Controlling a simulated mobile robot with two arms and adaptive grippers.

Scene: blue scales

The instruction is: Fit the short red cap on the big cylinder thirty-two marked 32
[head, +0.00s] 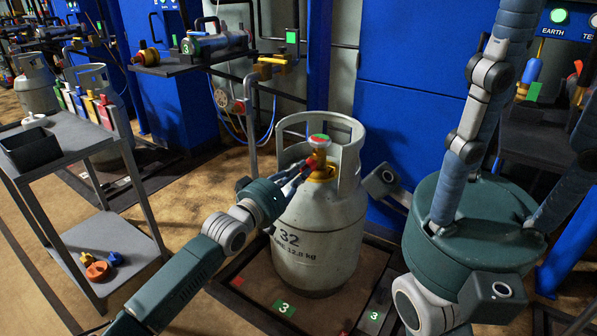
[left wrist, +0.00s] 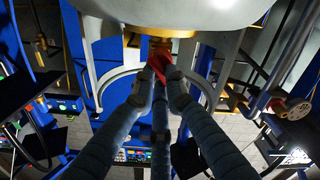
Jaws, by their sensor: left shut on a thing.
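The big cylinder (head: 318,235), grey and marked 32, stands upright in the middle of the head view. Its brass valve (head: 322,170), with a green-topped knob, sits inside the collar. My left gripper (head: 302,172) reaches to the side of the valve and is shut on the red cap (head: 308,163). In the left wrist view the fingers close around the red cap (left wrist: 159,66) just below the brass valve (left wrist: 160,43). Fingers hide part of the cap, and I cannot tell whether it is seated. My right gripper (head: 495,150) is close at right, its fingertips out of frame.
A grey trolley (head: 75,150) stands at left with a black bin (head: 30,148) and small coloured parts on its lower shelf. The cylinder stands on a dark framed platform (head: 265,308) with green number plates. Blue cabinets (head: 410,90) close off the back.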

